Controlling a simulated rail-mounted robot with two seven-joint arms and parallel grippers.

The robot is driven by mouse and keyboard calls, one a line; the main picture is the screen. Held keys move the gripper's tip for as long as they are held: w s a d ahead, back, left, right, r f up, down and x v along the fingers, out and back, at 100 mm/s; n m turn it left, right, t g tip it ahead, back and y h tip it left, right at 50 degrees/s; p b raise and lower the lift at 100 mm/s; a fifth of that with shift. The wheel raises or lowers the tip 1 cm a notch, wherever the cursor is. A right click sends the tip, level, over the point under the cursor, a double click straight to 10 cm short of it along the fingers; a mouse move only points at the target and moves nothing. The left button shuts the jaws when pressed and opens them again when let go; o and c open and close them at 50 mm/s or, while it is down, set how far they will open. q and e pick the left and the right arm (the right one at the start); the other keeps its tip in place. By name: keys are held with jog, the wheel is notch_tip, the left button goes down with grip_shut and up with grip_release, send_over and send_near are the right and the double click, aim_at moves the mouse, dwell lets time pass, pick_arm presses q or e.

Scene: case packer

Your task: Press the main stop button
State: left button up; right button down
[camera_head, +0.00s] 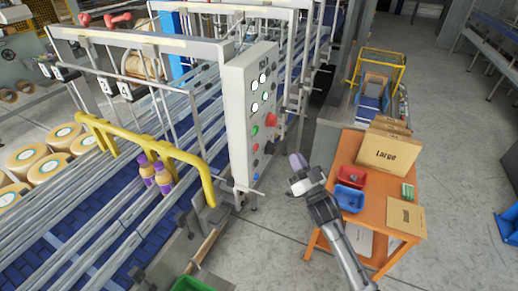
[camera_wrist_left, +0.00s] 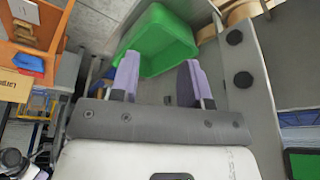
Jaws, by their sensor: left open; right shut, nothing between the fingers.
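The grey control panel (camera_head: 238,125) stands upright beside the conveyor in the head view. A large red button (camera_head: 271,120) sticks out on its right side, probably the main stop button; its label is too small to read. My right gripper (camera_head: 298,163) is shut and empty, to the right of the panel and below the red button, with a visible space between. My left gripper (camera_wrist_left: 156,80) shows in the left wrist view with its purple fingers apart and nothing between them. It is not visible in the head view.
Several white buttons and a green button (camera_head: 255,131) share the panel. An orange table (camera_head: 345,150) with a red bin (camera_head: 379,183), a blue bin (camera_head: 349,198) and cartons stands right of my right arm. A yellow rail (camera_head: 160,148) crosses the conveyor. A green bin (camera_wrist_left: 165,38) lies beyond my left fingers.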

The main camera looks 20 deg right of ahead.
aim_at(256, 148)
jog(key=shift+a, duration=0.1)
jog(key=w+a+b, duration=0.4)
jog(key=w+a, duration=0.1)
jog(key=a, duration=0.1)
jog(key=shift+w+a, duration=0.25)
jog(key=shift+a, duration=0.05)
dwell(1.0)
dwell(0.7)
dwell(0.5)
jog(key=shift+a+b, duration=0.1)
jog(key=shift+b, duration=0.2)
jog(key=shift+w+a, duration=0.25)
